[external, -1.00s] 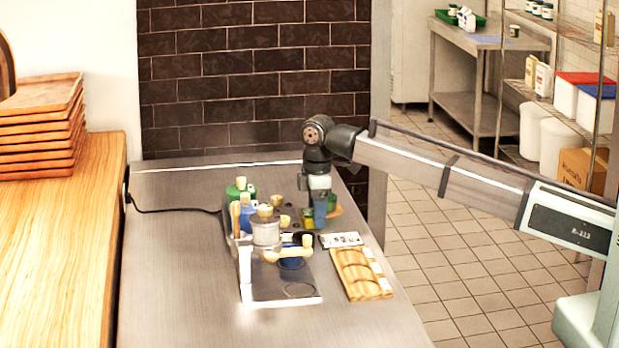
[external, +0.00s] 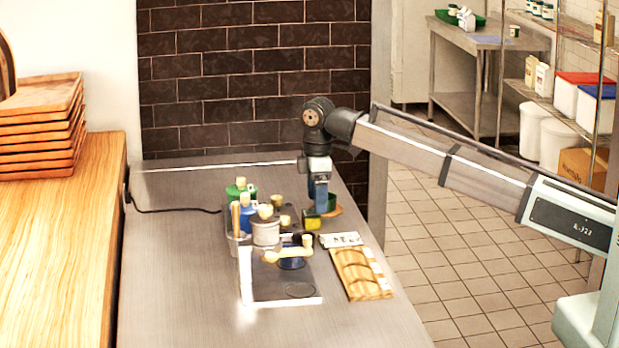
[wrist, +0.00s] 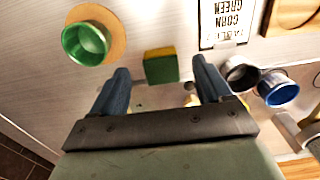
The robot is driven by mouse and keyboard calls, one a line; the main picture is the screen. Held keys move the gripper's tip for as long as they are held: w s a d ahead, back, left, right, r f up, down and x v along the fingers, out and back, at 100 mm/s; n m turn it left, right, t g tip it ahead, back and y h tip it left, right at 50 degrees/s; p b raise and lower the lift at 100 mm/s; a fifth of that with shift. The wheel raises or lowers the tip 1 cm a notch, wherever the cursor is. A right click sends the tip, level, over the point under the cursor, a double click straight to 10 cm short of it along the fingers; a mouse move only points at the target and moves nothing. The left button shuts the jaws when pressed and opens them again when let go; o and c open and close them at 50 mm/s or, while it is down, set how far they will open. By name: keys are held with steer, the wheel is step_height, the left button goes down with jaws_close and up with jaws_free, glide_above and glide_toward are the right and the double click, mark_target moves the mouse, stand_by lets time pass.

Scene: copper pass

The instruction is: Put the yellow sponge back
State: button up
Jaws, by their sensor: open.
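The yellow sponge (external: 311,222) shows a dark green face with yellow along its edge. It sits on the steel table below my gripper, and in the wrist view the sponge (wrist: 161,67) is just beyond the gap between the fingers. My gripper (external: 321,211) points down with its blue fingers close above the sponge. In the wrist view my gripper (wrist: 161,78) is open and empty, with one finger to each side of the sponge's line. I cannot tell the exact height gap.
A green cup (wrist: 86,43) on a round wooden disc stands beside the sponge. A printed card (external: 340,239) and a slotted wooden tray (external: 361,274) lie to the right. The table's front left is clear.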

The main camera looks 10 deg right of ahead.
step_height(320, 180, up, 8)
stand_by(0.4)
steer(key=shift+f, duration=0.1)
